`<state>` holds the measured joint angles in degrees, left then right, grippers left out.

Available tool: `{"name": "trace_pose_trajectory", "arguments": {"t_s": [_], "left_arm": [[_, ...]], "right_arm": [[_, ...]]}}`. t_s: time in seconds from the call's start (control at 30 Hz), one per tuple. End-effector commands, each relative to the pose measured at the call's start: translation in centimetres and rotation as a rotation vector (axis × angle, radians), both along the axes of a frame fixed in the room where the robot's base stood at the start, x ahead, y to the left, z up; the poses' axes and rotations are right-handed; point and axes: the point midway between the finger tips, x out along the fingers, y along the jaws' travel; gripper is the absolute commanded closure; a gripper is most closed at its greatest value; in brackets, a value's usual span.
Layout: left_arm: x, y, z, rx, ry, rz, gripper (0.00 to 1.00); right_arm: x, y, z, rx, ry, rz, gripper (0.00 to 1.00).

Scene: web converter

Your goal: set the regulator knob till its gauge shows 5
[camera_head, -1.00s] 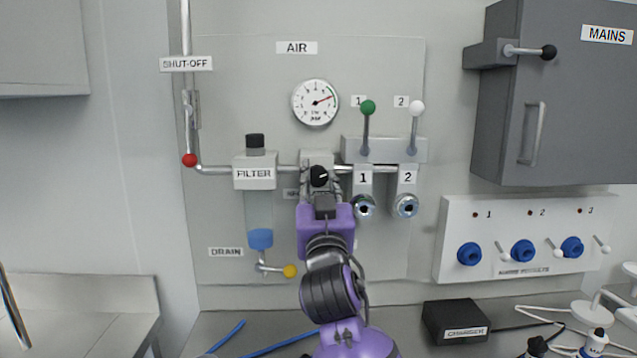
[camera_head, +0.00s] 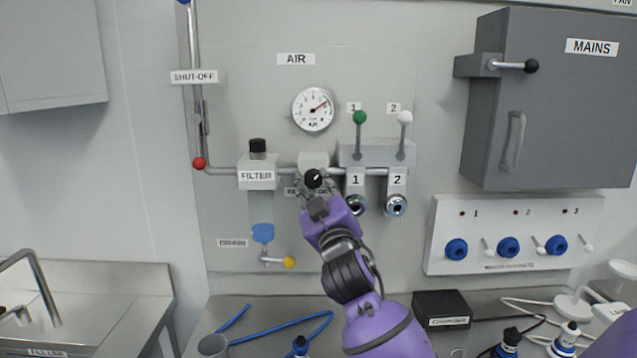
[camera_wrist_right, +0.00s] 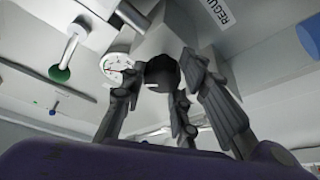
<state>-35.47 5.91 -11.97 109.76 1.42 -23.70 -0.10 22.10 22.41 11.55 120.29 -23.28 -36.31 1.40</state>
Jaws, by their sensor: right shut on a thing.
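The black regulator knob (camera_head: 314,179) sits on the front of the grey regulator body in the middle of the air panel (camera_head: 230,110). My right gripper (camera_head: 315,188) is shut on it, its grey fingers around the knob. The right wrist view shows the fingers about the dark knob (camera_wrist_right: 162,76), partly hidden. The gauge also shows in the right wrist view (camera_wrist_right: 117,66). My left gripper is not in view.
The filter (camera_head: 257,173) is left of the regulator. Outlet valves with a green-knobbed lever (camera_head: 360,118) and a white-knobbed lever (camera_head: 405,118) are close on the right. The mains cabinet (camera_head: 555,100) is farther right. A blue hose (camera_head: 290,334) lies on the bench.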

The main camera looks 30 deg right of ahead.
Motion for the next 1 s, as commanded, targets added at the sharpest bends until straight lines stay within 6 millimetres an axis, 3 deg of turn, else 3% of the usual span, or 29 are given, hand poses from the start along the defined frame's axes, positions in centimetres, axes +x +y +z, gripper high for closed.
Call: {"name": "trace_pose_trajectory", "arguments": {"t_s": [0.03,0.6,0.63,0.7,1.0], "left_arm": [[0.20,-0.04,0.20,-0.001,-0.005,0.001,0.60],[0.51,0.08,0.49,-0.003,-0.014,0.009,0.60],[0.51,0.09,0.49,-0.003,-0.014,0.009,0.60],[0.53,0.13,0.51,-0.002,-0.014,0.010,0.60],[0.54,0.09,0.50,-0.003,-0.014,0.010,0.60]], "right_arm": [[-0.27,-0.44,0.72,-0.018,-0.003,-0.010,0.98],[-0.27,-0.35,0.93,-0.047,0.010,-0.008,0.98],[-0.27,-0.34,0.94,-0.047,0.009,-0.008,0.68],[-0.26,-0.31,0.94,-0.047,0.009,-0.008,0.59],[-0.15,-0.12,0.66,-0.044,0.013,-0.002,0.59]]}}
